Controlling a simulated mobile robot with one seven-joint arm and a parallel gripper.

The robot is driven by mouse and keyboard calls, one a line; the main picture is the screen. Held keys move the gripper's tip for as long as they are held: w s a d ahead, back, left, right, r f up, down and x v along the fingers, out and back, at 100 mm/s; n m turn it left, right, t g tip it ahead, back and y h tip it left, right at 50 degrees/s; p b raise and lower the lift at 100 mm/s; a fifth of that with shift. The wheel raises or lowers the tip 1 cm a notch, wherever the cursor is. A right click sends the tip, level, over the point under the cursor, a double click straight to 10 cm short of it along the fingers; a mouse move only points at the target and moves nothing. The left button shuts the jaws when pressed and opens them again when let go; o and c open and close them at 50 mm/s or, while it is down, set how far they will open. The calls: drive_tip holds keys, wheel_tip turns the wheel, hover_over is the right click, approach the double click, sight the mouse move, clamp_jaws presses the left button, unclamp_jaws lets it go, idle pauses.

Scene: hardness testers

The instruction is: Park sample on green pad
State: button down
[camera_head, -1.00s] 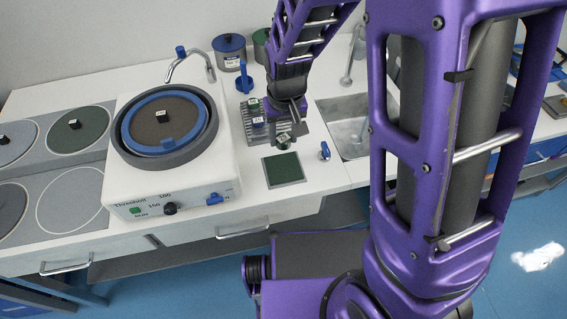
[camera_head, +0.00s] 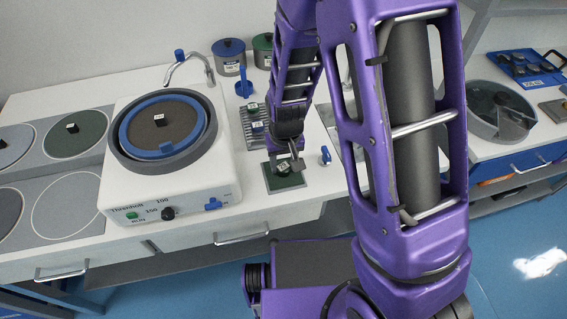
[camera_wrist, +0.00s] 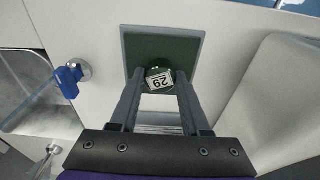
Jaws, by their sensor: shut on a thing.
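The green pad (camera_head: 298,182) is a dark green square with a grey rim on the white counter, in front of the grey rack; it fills the upper middle of the wrist view (camera_wrist: 160,42). The sample (camera_head: 284,167) is small and dark green, with a white label reading 29 in the wrist view (camera_wrist: 159,79). My gripper (camera_head: 291,161) is shut on the sample, with one finger on each side of it in the wrist view (camera_wrist: 159,73). The sample is over the pad; I cannot tell whether it touches the surface.
A grey slotted rack (camera_head: 253,128) with other labelled samples stands behind the pad. The polishing machine (camera_head: 170,185) is to the left. A small blue-handled valve (camera_head: 325,155) stands right of the pad, close to the sink, also seen in the wrist view (camera_wrist: 70,80).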

sight(285, 172)
drive_tip(key=shift+c, duration=1.8)
unclamp_jaws()
wheel_tip(285, 172, up, 12)
drive_tip(key=s+p, duration=0.1)
drive_tip(key=p, duration=0.1)
drive_tip(key=shift+s, duration=0.25)
drive_tip(key=shift+d, duration=0.1)
